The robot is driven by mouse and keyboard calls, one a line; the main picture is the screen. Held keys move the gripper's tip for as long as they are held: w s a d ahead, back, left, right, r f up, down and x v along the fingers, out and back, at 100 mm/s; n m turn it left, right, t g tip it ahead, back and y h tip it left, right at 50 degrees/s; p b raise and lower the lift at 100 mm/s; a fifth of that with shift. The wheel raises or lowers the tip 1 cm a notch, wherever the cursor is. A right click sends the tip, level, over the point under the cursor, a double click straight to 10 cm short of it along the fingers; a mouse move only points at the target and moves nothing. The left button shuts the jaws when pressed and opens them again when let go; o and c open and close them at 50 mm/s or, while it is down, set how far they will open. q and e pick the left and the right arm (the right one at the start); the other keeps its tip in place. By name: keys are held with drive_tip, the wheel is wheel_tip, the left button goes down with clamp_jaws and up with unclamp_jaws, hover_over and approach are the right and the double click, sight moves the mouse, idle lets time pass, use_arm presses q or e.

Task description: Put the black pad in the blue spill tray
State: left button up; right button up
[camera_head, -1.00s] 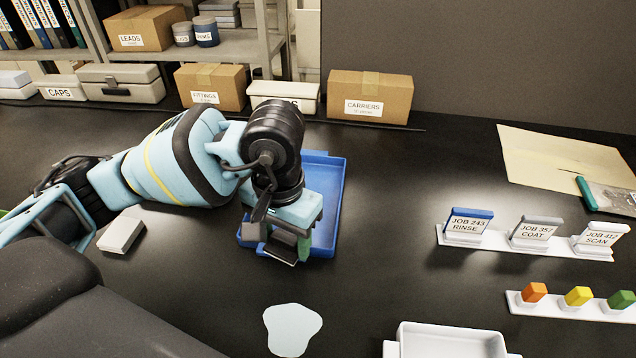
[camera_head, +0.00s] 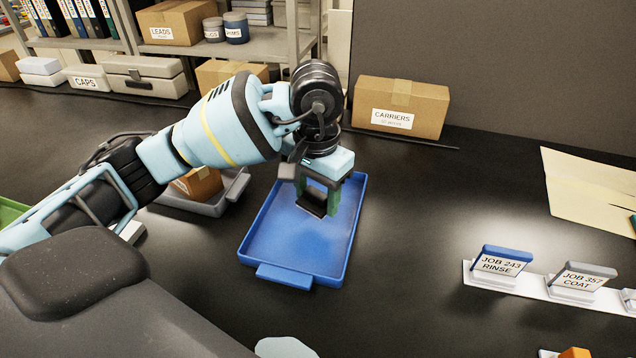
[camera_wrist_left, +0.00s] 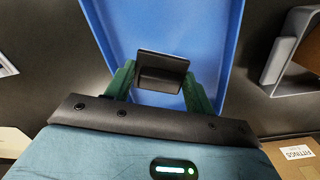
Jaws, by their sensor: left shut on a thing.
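The blue spill tray (camera_head: 290,250) lies on the dark bench in the middle of the head view, with a tab on its near edge. My left gripper (camera_head: 318,203) is over the far half of the tray, pointing down. Its green fingers are shut on the black pad (camera_head: 311,206). In the left wrist view the pad (camera_wrist_left: 162,68) sits between the fingers (camera_wrist_left: 160,86), with the blue tray (camera_wrist_left: 205,28) behind it. I cannot tell whether the pad touches the tray floor. My right gripper is not in view.
A grey bin (camera_head: 226,193) with a brown box stands left of the tray, partly behind my left arm. The carriers box (camera_head: 400,108) stands behind to the right. Job cards (camera_head: 500,262) stand at the right. The bench between tray and cards is clear.

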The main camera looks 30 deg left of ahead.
use_arm(q)
drive_tip(key=w+a, duration=0.1)
drive_tip(key=w, duration=0.1)
drive_tip(key=w+a, duration=0.1)
drive_tip(key=w, duration=0.2)
drive_tip(key=shift+w+a+f, duration=0.3)
drive_tip(key=shift+w+a, duration=0.05)
drive_tip(key=shift+a, duration=0.05)
drive_tip(key=shift+w+a, duration=0.15)
drive_tip(key=shift+w, duration=0.15)
drive_tip(key=shift+f+p, duration=0.35)
drive_tip(key=shift+f, duration=1.65)
drive_tip(key=o, duration=0.9)
drive_tip(key=shift+o, duration=0.2)
wheel_tip(320, 180, up, 12)
drive_tip(key=shift+r, duration=0.25)
